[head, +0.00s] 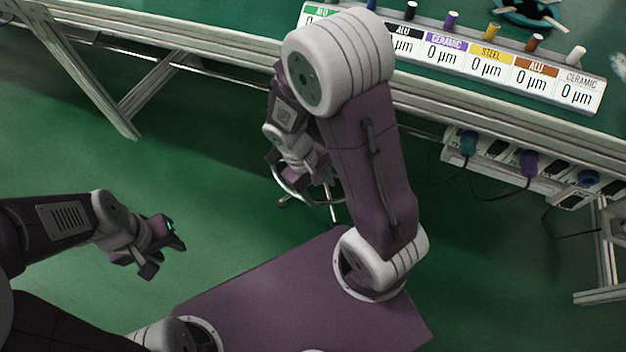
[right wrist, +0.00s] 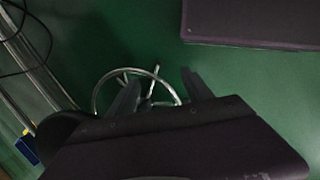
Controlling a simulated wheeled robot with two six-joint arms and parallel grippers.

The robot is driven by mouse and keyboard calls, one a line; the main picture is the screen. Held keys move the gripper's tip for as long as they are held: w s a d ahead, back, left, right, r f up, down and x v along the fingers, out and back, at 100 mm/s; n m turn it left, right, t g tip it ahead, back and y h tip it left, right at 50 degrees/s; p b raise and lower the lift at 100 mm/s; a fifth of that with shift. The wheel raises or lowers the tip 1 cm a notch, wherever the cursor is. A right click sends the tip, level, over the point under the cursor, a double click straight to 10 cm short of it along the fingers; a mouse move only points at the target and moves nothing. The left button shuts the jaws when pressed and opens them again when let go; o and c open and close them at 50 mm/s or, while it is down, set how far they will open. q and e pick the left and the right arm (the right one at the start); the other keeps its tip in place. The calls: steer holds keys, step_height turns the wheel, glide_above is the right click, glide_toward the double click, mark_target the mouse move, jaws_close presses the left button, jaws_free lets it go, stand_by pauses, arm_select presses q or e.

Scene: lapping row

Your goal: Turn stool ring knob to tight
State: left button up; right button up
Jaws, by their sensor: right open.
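The stool shows as a chrome foot ring (head: 279,180) and thin legs beneath my right arm. In the right wrist view the ring (right wrist: 96,92) curves behind my right fingers. The stool's seat is not seen, and I cannot make out the ring knob in either view. My right gripper (right wrist: 163,88) is open, its two dark fingers apart with part of the ring and legs showing between them. I cannot tell whether the fingers touch anything. My left gripper (head: 162,254) is open and empty over the floor at the left, well away from the stool.
The green-topped bench (head: 225,31) runs above the stool, its metal frame (head: 160,88) at the left. A labelled strip (head: 450,58) with coloured pegs lies on it. A socket rail (head: 530,172) with plugs and hanging cables is under the bench at right. Green floor is clear at left.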

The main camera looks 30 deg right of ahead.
steer(key=w+d+f+n+h, duration=0.3)
steer(key=d+f+n+h, duration=0.3)
steer(key=f+h, duration=0.3)
steer(key=w+a+f+n+t, duration=0.1)
steer(key=w+f+n+t, duration=0.1)
steer(key=n+t, duration=0.1)
steer(key=w+a+f+n+t+h, duration=0.1)
steer(key=w+a+f+n+t, duration=0.1)
steer(key=t, duration=0.4)
steer(key=w+a+f+n+t+h, duration=0.1)
steer(key=w+a+f+n+t, duration=0.1)
steer(key=w+f+n+t, duration=0.2)
steer(key=shift+w+t, duration=0.1)
steer(key=shift+t, duration=0.2)
steer(key=b+x, duration=0.4)
steer(key=x, duration=0.5)
arm_select(q)
step_height(320, 180, down, 5)
steer(key=shift+f, duration=0.2)
arm_select(e)
steer(key=shift+d, duration=0.1)
jaws_close()
